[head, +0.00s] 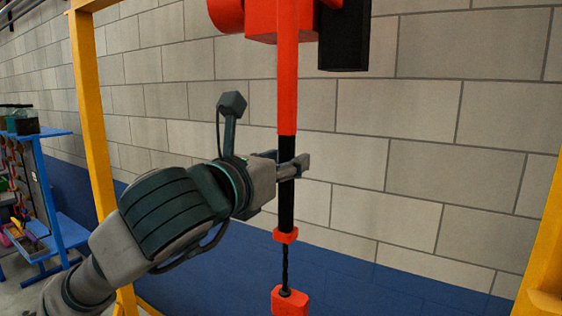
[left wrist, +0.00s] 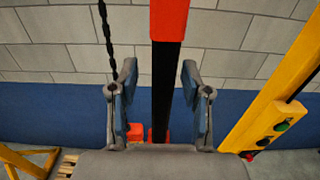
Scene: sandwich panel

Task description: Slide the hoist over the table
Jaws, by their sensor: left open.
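The hoist (head: 275,22) is orange-red with a dark box on its right side, cut off by the top edge of the head view. An orange-red bar hangs from it and turns into a black grip section (head: 287,205), with an orange collar and an orange block (head: 290,300) below. My left gripper (head: 298,165) is at the black section. In the left wrist view the black section (left wrist: 162,85) stands between the two open fingers of my left gripper (left wrist: 160,85), with gaps on both sides. My right gripper is not in view. The table is not identifiable.
A yellow frame post (head: 92,120) stands at the left and another (head: 545,265) at the right. A blue rack (head: 50,190) with items is at far left. A yellow post with buttons (left wrist: 275,120) shows in the left wrist view. A block wall (head: 430,130) is behind.

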